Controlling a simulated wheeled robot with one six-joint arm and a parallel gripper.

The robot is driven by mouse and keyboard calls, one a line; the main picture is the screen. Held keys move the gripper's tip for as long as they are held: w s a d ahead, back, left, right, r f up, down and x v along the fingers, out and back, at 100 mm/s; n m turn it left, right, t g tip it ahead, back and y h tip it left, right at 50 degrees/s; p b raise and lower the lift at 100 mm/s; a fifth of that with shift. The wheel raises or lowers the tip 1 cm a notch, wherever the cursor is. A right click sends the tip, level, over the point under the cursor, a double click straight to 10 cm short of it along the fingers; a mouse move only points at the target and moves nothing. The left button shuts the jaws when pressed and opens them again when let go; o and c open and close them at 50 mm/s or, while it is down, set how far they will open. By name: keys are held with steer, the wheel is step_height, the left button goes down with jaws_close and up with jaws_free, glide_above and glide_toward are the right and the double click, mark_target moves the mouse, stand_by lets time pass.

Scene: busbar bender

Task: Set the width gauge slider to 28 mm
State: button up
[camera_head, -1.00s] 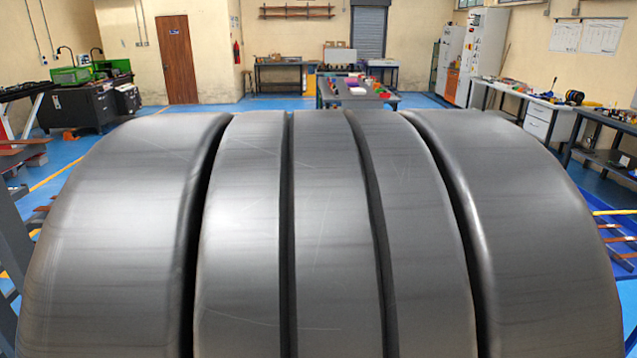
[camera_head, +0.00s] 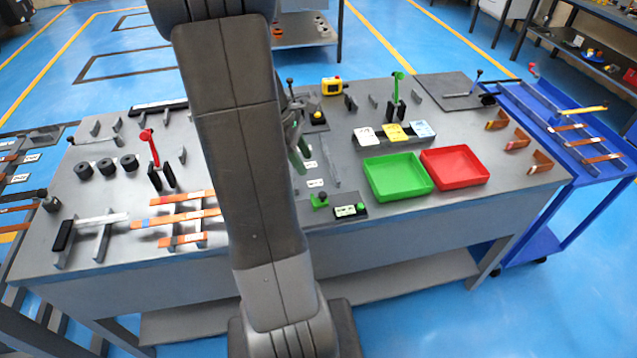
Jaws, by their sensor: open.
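I cannot make out for certain which part is the width gauge slider, and no 28 mm mark is readable. In the middle of the grey workbench (camera_head: 420,225), a small green knob (camera_head: 320,200) stands beside a dark plate (camera_head: 350,211) with a white label and a green button. Behind them are small white labels (camera_head: 314,183) on the bench top, too small to read. My arm stands upright across the picture and hides part of the bench centre. A green machine part (camera_head: 299,145) shows just right of it. My gripper is not in view.
A green tray (camera_head: 398,177) and a red tray (camera_head: 455,167) lie right of centre. Copper bars (camera_head: 180,220), black rollers (camera_head: 105,165) and a red-handled lever (camera_head: 150,145) stand on the left. A green-handled lever (camera_head: 397,90) rises at the back. A blue cart (camera_head: 570,140) adjoins the right end.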

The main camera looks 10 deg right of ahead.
mark_target(323, 194)
steer(key=x, duration=1.1)
steer(key=shift+f, duration=0.15)
steer(key=shift+c, duration=0.2)
